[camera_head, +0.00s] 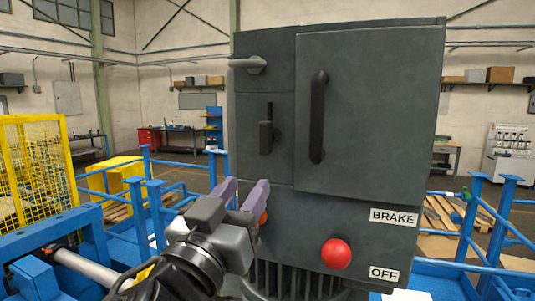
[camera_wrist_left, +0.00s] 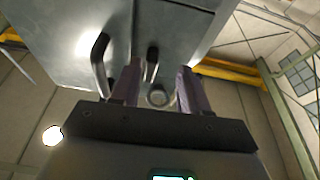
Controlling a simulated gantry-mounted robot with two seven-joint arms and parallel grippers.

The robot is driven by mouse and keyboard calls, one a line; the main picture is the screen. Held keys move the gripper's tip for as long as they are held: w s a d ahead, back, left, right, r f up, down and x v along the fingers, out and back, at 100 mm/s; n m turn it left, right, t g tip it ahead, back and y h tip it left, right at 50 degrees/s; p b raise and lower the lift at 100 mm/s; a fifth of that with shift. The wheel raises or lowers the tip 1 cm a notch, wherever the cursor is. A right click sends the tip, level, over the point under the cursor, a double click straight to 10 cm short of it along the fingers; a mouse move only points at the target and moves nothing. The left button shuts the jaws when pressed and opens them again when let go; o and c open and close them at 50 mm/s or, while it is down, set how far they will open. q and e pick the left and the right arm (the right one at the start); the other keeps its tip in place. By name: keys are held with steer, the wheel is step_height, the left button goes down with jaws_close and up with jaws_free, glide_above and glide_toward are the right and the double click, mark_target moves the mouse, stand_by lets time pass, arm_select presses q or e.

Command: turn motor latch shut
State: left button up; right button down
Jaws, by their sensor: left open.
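The dark grey cabinet (camera_head: 335,210) fills the middle of the head view. On its left strip are a grey lever (camera_head: 250,64) lying roughly level near the top and a black latch lever (camera_head: 267,130) standing upright below it. I cannot tell which is the motor latch. My left gripper (camera_head: 243,194) is open, with purple fingers pointing up, below the black lever and apart from it. In the left wrist view the black lever (camera_wrist_left: 152,62) shows beyond the fingers, and a round grey piece (camera_wrist_left: 157,95) shows between them. My right gripper is not in view.
The cabinet door has a long black handle (camera_head: 318,117). A red button (camera_head: 336,254) sits lower, near the BRAKE (camera_head: 394,217) and OFF (camera_head: 384,273) labels. An orange part (camera_head: 263,217) is partly hidden behind my gripper. Blue rails (camera_head: 150,190) stand at the left.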

arm_select(q)
steer(key=t, duration=0.1)
glide_toward(263, 133)
steer(key=shift+m, duration=0.3)
steer(key=p+x, duration=0.2)
steer(key=x, duration=0.9)
steer(key=shift+w, duration=0.1)
jaws_close()
